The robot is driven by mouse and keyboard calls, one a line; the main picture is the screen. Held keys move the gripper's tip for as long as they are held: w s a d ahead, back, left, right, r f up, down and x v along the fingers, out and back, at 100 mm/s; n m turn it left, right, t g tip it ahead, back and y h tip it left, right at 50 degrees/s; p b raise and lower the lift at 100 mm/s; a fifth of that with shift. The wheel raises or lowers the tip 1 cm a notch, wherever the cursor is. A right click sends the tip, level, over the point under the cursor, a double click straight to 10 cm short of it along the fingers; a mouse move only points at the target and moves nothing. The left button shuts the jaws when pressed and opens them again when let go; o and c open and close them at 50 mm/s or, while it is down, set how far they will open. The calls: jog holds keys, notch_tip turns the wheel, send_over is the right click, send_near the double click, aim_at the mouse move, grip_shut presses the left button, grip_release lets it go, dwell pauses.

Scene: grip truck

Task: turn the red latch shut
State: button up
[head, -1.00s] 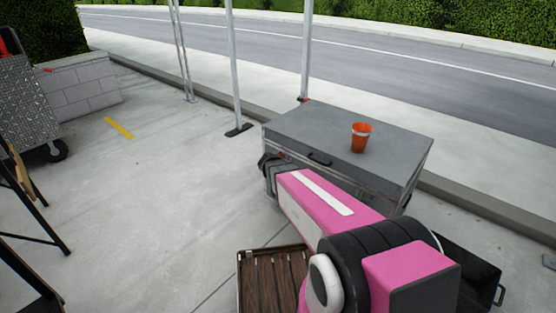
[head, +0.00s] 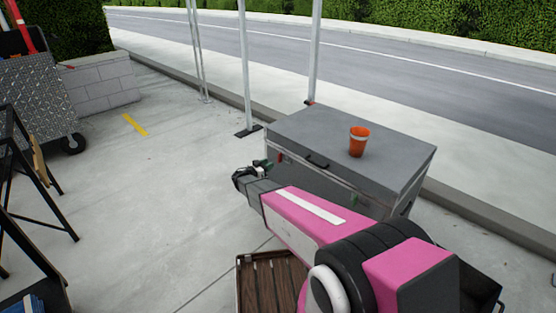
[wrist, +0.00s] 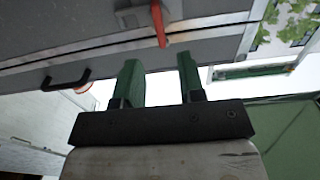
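The red latch (wrist: 159,22) is on the front of the grey case, just below the lid seam. In the wrist view it lies beyond my fingertips, roughly in line with the gap, its red lever pointing towards my gripper (wrist: 159,64). The two green fingers are apart with nothing between them. In the head view the latch (head: 280,157) shows as a small red spot near the left end of the case (head: 320,128). My gripper (head: 262,164) is just left of it, partly hidden by my wrist.
An orange cup (head: 358,142) stands on the case lid. A black handle (head: 316,160) is on the case front, right of the latch. A wooden slatted crate (head: 268,284) is below my arm. Metal poles (head: 246,70) stand behind.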

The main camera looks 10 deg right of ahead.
aim_at(284, 159)
jog(key=x, duration=0.8)
grip_shut()
